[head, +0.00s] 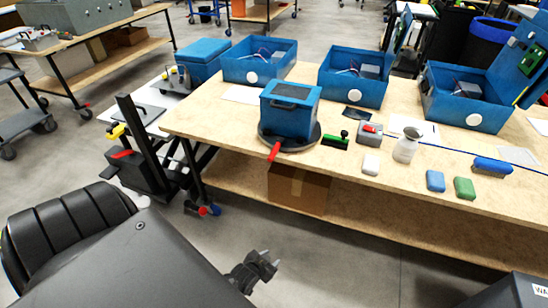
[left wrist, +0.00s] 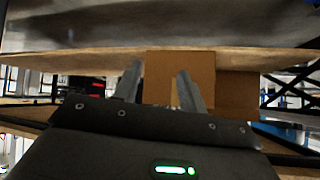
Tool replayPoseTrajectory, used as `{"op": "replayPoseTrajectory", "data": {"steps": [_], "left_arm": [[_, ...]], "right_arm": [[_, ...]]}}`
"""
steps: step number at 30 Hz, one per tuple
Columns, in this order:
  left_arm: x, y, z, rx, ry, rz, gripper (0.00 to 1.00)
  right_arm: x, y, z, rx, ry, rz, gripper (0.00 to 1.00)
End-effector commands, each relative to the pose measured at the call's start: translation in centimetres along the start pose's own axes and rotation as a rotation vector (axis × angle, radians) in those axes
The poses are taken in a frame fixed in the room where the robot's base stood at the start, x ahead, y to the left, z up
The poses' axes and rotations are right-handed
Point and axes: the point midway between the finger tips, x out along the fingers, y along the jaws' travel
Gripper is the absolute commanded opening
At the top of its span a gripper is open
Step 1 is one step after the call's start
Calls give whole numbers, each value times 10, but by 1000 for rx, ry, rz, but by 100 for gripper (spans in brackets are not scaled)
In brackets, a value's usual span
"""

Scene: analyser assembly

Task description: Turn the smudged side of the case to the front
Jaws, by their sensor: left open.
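The blue case (head: 290,109) with a dark top panel stands upright on a round dark turntable (head: 312,136) near the left front of the workbench. A red handle (head: 274,151) sticks out from the turntable over the bench's front edge. I cannot make out a smudge on the sides of the case that show. My left gripper (head: 268,262) is low in front of the bench, well apart from the case. In the left wrist view its two fingers (left wrist: 158,85) are spread with nothing between them. My right gripper is not in view.
A cardboard box (head: 298,190) sits on the lower shelf. Floor in front is clear.

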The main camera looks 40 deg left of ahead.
Motion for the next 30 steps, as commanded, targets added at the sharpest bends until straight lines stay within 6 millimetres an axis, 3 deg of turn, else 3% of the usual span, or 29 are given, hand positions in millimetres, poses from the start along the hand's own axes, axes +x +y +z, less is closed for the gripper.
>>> {"op": "replayPoseTrajectory", "data": {"steps": [1,3,6,9,13,18,23,30], "left_arm": [[0,-22,-55,-19,123,-49,41],[-14,-54,-122,-31,270,-118,41],[-47,-93,-196,-38,443,-207,41],[-81,-121,-244,-38,567,-278,41],[-111,-140,-276,-32,654,-332,41],[-120,-145,-285,-30,680,-348,41],[-113,-148,-292,-30,680,-347,41],[-82,-162,-319,-31,679,-347,41]], "right_arm": [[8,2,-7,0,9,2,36],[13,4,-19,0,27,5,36],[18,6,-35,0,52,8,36],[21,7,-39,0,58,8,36],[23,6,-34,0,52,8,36],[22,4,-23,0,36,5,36],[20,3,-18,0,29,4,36],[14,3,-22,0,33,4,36]]}}
